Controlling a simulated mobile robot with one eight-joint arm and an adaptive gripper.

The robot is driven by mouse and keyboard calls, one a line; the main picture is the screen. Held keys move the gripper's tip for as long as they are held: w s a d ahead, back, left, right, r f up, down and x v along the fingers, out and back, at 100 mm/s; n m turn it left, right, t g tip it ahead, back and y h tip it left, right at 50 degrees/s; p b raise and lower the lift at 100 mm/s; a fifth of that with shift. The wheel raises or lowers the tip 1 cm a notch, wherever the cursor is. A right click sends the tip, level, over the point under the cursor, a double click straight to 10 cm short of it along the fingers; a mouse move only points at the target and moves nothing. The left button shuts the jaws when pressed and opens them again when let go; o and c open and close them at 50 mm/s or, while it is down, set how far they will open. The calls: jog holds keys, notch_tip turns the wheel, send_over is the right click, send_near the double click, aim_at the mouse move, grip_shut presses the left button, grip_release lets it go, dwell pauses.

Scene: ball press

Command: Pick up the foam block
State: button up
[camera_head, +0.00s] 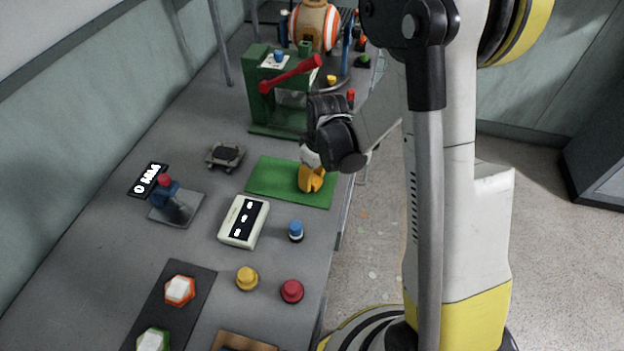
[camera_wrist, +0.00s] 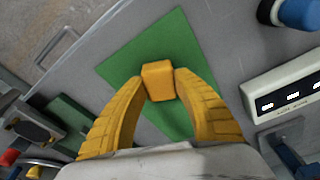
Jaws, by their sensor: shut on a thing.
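The foam block (camera_wrist: 158,80) is a small yellow-orange block in the wrist view. It sits between the two yellow fingertips of my gripper (camera_wrist: 159,84), which are shut on it from both sides. The green mat (camera_wrist: 185,45) lies below the block on the grey table. In the head view my gripper (camera_head: 311,181) is over the right part of the green mat (camera_head: 270,182), pointing down. The block is hard to tell from the yellow fingers there. I cannot tell whether the block touches the mat or is lifted.
A green press (camera_head: 272,95) with a red lever stands behind the mat. A white switch box (camera_head: 244,221) and a blue button (camera_head: 296,231) are in front of it. A joystick (camera_head: 168,190) and a small dark device (camera_head: 226,156) are to the left. The table's right edge is close.

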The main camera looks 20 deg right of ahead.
notch_tip(320, 180, up, 5)
jog(key=shift+f+p, duration=0.2)
jog(key=shift+p, duration=1)
jog(key=s+d+r+p, duration=0.3)
jog(key=s+d+r, duration=0.2)
jog(key=d, duration=0.5)
jog(key=shift+s+d+r, duration=0.15)
jog(key=shift+s+r, duration=0.2)
jog(key=shift+r, duration=0.35)
jog(key=o, duration=0.3)
jog(key=c, duration=0.6)
